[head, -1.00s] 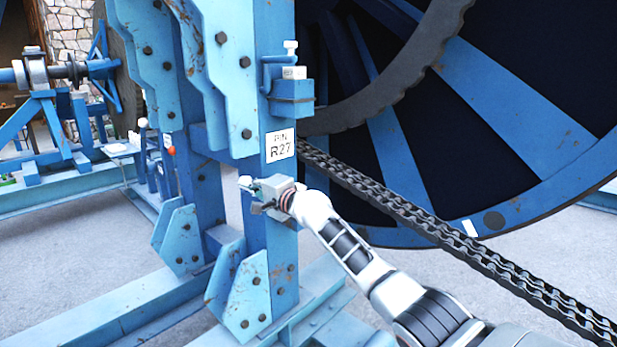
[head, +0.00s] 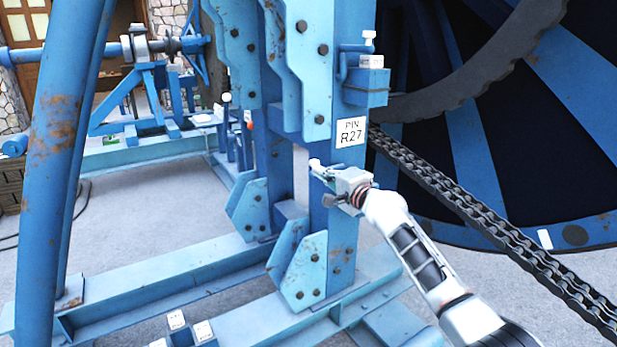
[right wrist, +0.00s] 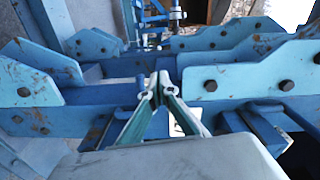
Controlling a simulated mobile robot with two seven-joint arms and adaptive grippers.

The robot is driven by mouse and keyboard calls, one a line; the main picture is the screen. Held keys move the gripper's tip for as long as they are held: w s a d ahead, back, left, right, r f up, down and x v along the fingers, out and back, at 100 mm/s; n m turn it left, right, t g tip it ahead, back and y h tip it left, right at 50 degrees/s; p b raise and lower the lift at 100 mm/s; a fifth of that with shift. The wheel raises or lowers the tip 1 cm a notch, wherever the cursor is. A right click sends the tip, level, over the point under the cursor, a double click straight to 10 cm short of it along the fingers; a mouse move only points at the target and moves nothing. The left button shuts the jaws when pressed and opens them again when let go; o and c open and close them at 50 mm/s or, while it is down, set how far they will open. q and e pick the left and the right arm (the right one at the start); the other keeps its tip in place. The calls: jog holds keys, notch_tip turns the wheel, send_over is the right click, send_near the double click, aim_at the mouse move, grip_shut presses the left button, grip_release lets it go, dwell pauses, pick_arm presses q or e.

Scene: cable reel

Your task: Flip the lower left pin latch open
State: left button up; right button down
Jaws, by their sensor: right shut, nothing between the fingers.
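My right gripper (head: 317,165) is shut and empty. It is in front of the blue post, below and left of the white "PIN R27" sign (head: 351,132). In the right wrist view its fingertips (right wrist: 158,84) meet over the blue frame, and a short blue peg (right wrist: 141,88) shows just left of them. I cannot tell whether they touch it. A pin latch with a white knob (head: 369,38) sits on a blue block higher on the post. No lower left latch can be clearly made out. My left gripper is not in view.
A black chain (head: 470,210) runs down to the right in front of the big blue reel (head: 470,130). A slanted blue leg (head: 55,160) stands at the left. Levers with white and red knobs (head: 250,126) stand behind the post. Open grey floor (head: 150,205) lies between.

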jog(key=s+a, duration=0.4)
jog(key=s, duration=0.2)
jog(key=shift+s+a, duration=0.2)
jog(key=shift+r, duration=0.1)
jog(key=s+d+f+n+h, duration=0.2)
jog(key=s+d+f, duration=0.3)
jog(key=f, duration=0.5)
jog(key=s+d+f+n+g+h, duration=0.1)
jog(key=s+d+f, duration=0.45)
jog(key=f, duration=0.55)
jog(key=s+d+f+n+h, duration=0.2)
jog(key=s+d+f, duration=0.3)
jog(key=f, duration=0.5)
jog(key=s+d+f+n+g+h, duration=0.1)
jog(key=s+d+f, duration=0.3)
jog(key=s, duration=0.6)
jog(key=s+d+f+n+g+h, duration=0.1)
jog(key=s+d+f+n, duration=0.3)
jog(key=s, duration=0.6)
jog(key=s+d+f+n+g+h, duration=0.1)
jog(key=s+d+f+n, duration=0.2)
jog(key=s+f, duration=0.3)
jog(key=s+d, duration=0.1)
jog(key=s, duration=0.3)
jog(key=shift+s+d+f, duration=0.15)
jog(key=shift+s+f, duration=0.05)
jog(key=shift+f, duration=0.2)
